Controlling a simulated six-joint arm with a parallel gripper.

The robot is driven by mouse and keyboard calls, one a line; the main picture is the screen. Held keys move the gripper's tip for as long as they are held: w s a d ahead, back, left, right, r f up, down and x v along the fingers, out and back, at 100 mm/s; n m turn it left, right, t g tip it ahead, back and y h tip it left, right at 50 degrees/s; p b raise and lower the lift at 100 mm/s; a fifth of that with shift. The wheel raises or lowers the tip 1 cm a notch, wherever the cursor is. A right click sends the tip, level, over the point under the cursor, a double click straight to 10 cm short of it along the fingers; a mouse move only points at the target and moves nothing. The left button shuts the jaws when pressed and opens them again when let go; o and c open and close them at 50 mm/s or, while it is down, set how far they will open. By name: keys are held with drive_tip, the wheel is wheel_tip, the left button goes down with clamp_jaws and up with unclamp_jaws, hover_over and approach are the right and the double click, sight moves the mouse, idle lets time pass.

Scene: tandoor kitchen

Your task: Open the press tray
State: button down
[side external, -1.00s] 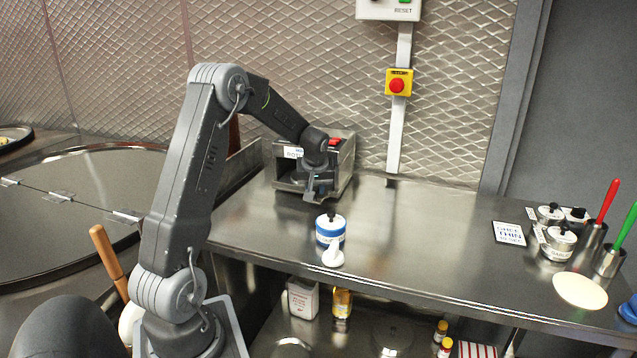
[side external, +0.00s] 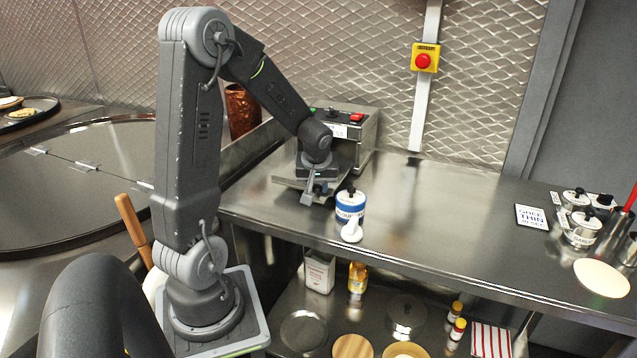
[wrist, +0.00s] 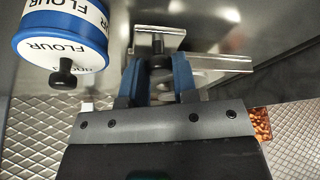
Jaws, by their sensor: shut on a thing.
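The press (side external: 362,137) is a metal box with a red button, standing on the steel counter against the back wall. Its flat metal tray (side external: 288,183) sticks out of the front in the side view. My gripper (side external: 314,193) is at the tray's front edge, pointing down. In the wrist view my blue fingers (wrist: 158,72) are closed around a dark knob or post on the small metal handle piece (wrist: 160,37). The inside of the press is hidden behind my wrist.
A blue-and-white flour canister (side external: 350,203) with a black knob stands close to the right of my gripper; it also shows in the wrist view (wrist: 62,40).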

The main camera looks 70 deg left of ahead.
drive_tip(key=c, duration=0.9)
unclamp_jaws()
drive_tip(key=v, duration=1.3)
drive_tip(key=shift+d+r, duration=0.25)
drive_tip(key=shift+r, duration=0.1)
drive_tip(key=shift+s, duration=0.1)
drive_tip(key=s+d+m+t+h, duration=0.2)
drive_tip(key=s+d+m, duration=0.2)
drive_tip(key=d, duration=0.7)
drive_tip(key=s+d+r+m+t+h, duration=0.1)
drive_tip(key=s+d+m, duration=0.3)
drive_tip(key=d+m, duration=0.5)
drive_tip(key=d+t+h, duration=0.1)
drive_tip(key=d, duration=0.2)
drive_tip(key=shift+r+m, duration=0.15)
drive_tip(key=shift+m, duration=0.15)
